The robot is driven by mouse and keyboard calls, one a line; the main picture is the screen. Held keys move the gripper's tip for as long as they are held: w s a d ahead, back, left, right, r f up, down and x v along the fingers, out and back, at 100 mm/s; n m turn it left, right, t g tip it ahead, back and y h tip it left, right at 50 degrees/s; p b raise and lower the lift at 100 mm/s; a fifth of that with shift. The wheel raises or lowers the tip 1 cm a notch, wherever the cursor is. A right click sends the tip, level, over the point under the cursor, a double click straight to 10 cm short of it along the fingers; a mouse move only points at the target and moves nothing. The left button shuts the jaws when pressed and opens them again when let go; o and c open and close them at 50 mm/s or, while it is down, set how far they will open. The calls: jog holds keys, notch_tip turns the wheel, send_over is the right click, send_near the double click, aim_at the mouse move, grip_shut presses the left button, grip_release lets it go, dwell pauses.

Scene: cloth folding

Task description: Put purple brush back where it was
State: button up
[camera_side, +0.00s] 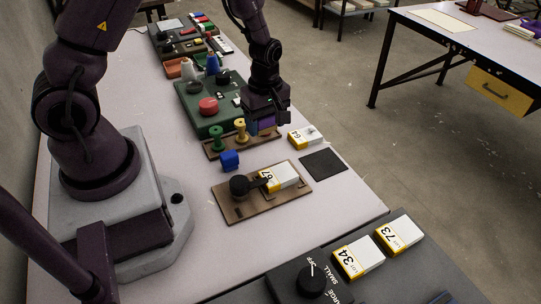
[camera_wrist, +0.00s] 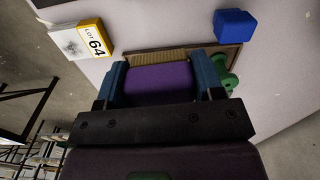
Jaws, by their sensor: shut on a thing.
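My gripper (camera_side: 266,126) is shut on the purple brush. In the wrist view, the purple block of the brush (camera_wrist: 158,82) fills the space between the two blue-grey fingers of my gripper (camera_wrist: 164,80). In the side view only a small part of the purple brush (camera_side: 266,123) shows under the jaws. The brush is over the right end of the brown wooden tray (camera_side: 214,149) that holds a green spool (camera_side: 240,131) and a yellow spool (camera_side: 242,135). I cannot tell whether it touches the tray.
A LOT 64 box (camera_side: 306,138) and a dark square mat (camera_side: 323,164) lie right of my gripper. A blue cube (camera_side: 230,160) sits in front of the tray. A wooden board (camera_side: 232,207) carries a black knob and a LOT 67 box (camera_side: 280,176). Bare table shows between them.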

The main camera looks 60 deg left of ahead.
aim_at(267, 155)
notch_tip(267, 155, down, 4)
jog(key=shift+w+r+m, duration=0.15)
jog(key=shift+r+m, duration=0.05)
jog(key=shift+m, duration=0.2)
jog(key=shift+f, duration=2.2)
jog(key=shift+f, duration=0.15)
jog(key=o, duration=0.9)
